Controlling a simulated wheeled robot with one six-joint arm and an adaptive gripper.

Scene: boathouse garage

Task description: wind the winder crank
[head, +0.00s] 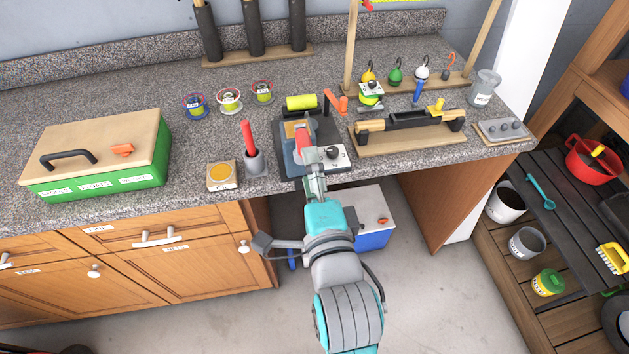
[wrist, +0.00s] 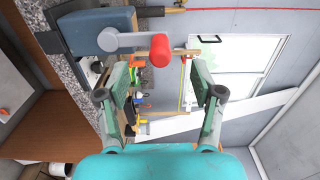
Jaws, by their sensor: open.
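The winder (head: 322,128) stands at the counter's front edge, with a dark base, a yellow-green roll at its back and an orange part at its right. Its crank is a grey arm (wrist: 118,40) on a blue-grey housing (wrist: 90,26), ending in a red knob (wrist: 160,50). The red knob also shows in the head view (head: 303,137). My gripper (head: 312,172) is in front of the winder, partly covering it. In the wrist view my gripper (wrist: 167,80) is open and empty, the knob just beyond its fingertips, nearer the left finger. I cannot tell whether they touch.
A grey cup with a red-handled tool (head: 255,160) and a yellow-topped block (head: 222,176) stand left of the winder. A wooden stand with a black holder (head: 410,132) is close at right. A green box (head: 95,155) is farther left. A white-and-blue cooler (head: 372,215) sits under the counter.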

